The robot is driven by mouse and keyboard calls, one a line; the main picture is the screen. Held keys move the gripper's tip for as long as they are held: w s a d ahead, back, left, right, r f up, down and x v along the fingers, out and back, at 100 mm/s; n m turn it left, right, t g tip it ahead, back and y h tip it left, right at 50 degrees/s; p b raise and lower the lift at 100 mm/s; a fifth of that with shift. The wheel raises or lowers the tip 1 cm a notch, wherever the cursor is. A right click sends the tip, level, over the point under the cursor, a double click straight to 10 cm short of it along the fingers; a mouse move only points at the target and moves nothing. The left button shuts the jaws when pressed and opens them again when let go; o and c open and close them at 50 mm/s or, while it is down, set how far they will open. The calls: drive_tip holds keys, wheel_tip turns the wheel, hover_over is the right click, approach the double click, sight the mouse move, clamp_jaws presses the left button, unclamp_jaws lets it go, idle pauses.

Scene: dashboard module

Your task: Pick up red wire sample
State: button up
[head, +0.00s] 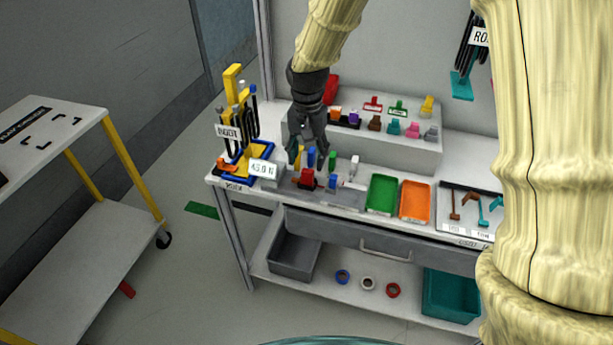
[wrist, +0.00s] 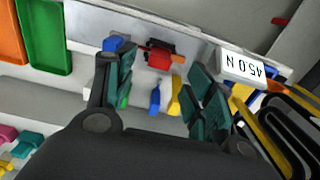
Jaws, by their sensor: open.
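A red block (head: 307,179) sits on a grey fixture strip (head: 345,197) at the front of the bench. In the wrist view this red block (wrist: 159,60) has a thin orange-red piece across it, beyond my fingertips. I cannot tell for certain whether this is the red wire sample. My gripper (head: 308,148) is open and empty above the back of the fixture. In the wrist view its teal fingertips (wrist: 162,80) stand wide apart, with a blue piece (wrist: 155,99) and a yellow piece (wrist: 174,97) in the gap.
A force display (head: 263,169) reading 45.0 N and a tool stand (head: 228,132) are at the left. Green (head: 382,194) and orange (head: 415,200) trays lie right of the fixture. A back shelf (head: 425,150) holds several small coloured pieces. A white cart (head: 55,130) stands far left.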

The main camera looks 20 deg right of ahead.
sight(308, 171)
drive_tip(key=shift+w+d+f+p, duration=0.1)
drive_tip(key=shift+f+p, duration=0.2)
drive_tip(key=shift+f, duration=1.35)
drive_tip(key=shift+w+f+p, duration=0.1)
drive_tip(key=shift+f+p, duration=0.15)
drive_tip(key=shift+f, duration=1.35)
drive_tip(key=shift+s, duration=0.1)
drive_tip(key=c, duration=0.9)
